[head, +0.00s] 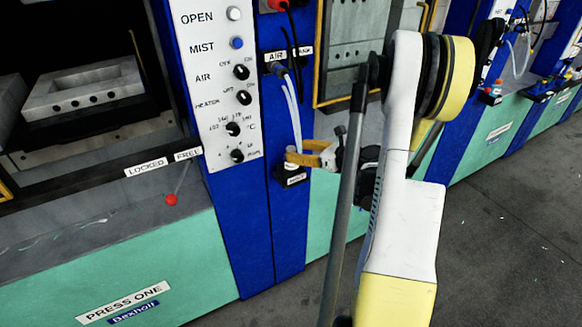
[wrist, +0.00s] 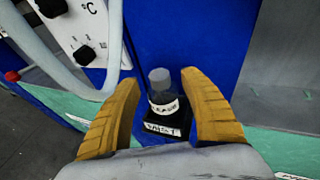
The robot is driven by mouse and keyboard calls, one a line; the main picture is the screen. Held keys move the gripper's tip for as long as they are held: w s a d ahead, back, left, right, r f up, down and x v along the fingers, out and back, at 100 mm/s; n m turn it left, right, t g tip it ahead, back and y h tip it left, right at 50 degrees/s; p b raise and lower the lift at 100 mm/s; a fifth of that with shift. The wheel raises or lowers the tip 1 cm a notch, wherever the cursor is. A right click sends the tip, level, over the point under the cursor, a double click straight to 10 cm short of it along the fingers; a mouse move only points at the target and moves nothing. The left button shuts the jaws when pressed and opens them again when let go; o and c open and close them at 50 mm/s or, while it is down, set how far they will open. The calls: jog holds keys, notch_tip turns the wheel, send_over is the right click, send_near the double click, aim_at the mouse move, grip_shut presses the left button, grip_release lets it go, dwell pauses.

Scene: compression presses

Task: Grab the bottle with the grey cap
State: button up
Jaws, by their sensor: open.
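The bottle with the grey cap (wrist: 160,80) stands upright in a small black holder (wrist: 180,124) on the blue press column in the wrist view. My gripper (wrist: 162,88) is open, with one orange-yellow finger on each side of the bottle and a visible gap to both. In the head view my gripper (head: 300,157) reaches from the right to the bottle (head: 291,156), and the fingers partly hide it. The holder (head: 291,177) shows below, with a white label.
A panel of knobs and buttons (head: 221,90) is left of the bottle. Pale hoses (head: 291,105) hang just above it. A red-knobbed lever (head: 171,199) sticks out at the lower left. Another press with a small bottle (head: 496,90) stands at right. The grey floor (head: 510,220) is open.

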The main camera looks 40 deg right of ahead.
aim_at(291, 148)
jog(key=x, duration=0.3)
jog(key=shift+w+b, duration=0.15)
jog(key=shift+b, duration=0.2)
jog(key=shift+r, duration=0.1)
jog(key=shift+c, duration=0.2)
jog(key=shift+a, duration=0.1)
grip_shut()
